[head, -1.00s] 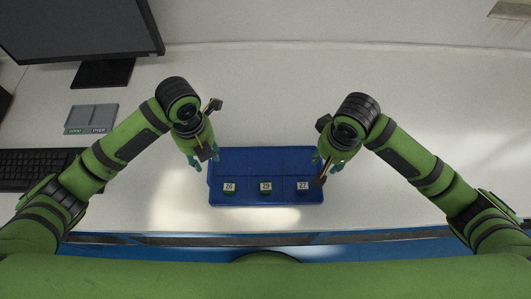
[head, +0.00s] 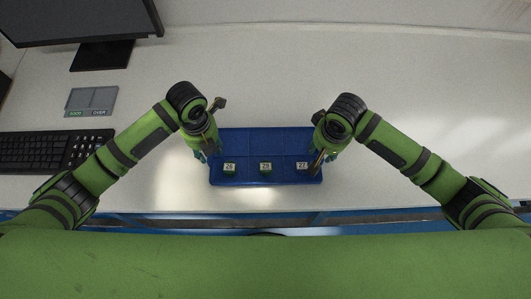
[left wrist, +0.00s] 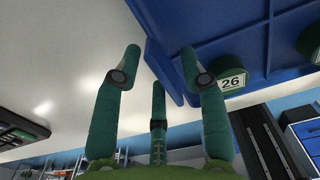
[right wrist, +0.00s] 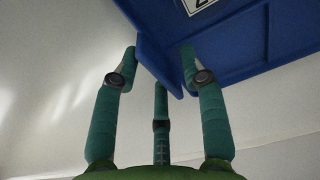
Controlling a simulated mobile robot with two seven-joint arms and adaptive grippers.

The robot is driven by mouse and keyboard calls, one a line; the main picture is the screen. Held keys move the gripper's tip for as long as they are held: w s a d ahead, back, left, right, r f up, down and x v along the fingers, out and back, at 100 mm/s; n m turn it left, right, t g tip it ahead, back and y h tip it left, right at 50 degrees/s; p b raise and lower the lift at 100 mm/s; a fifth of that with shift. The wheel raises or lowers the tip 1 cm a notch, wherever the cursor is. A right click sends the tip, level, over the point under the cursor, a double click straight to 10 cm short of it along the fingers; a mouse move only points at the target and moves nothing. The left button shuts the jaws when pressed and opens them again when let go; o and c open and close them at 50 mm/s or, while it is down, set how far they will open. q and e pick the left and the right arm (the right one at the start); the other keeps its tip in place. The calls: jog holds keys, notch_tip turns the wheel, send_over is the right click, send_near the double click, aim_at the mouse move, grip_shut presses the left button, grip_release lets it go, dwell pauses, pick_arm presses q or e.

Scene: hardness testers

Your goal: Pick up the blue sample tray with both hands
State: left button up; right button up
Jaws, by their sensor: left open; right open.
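The blue sample tray (head: 265,142) lies on the white bench and carries sample blocks labelled 26 (head: 229,168), 25 or similar (head: 265,167) and 27 (head: 302,167). My left gripper (head: 205,151) is at the tray's left end. In the left wrist view its open fingers (left wrist: 161,54) have the tray's end edge between them. My right gripper (head: 324,160) is at the right end. In the right wrist view its open fingers (right wrist: 160,52) also have the tray edge between them. Whether any finger touches the tray is unclear.
A monitor (head: 75,20), a small grey panel with buttons (head: 91,101) and a black keyboard (head: 50,149) are on the left of the bench. The bench (head: 260,80) behind the tray is clear. Its front edge (head: 260,212) runs close before the tray.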

pick_arm(q)
jog(key=shift+f, duration=0.15)
pick_arm(e)
jog(key=shift+f, duration=0.15)
pick_arm(q)
grip_shut()
pick_arm(e)
grip_shut()
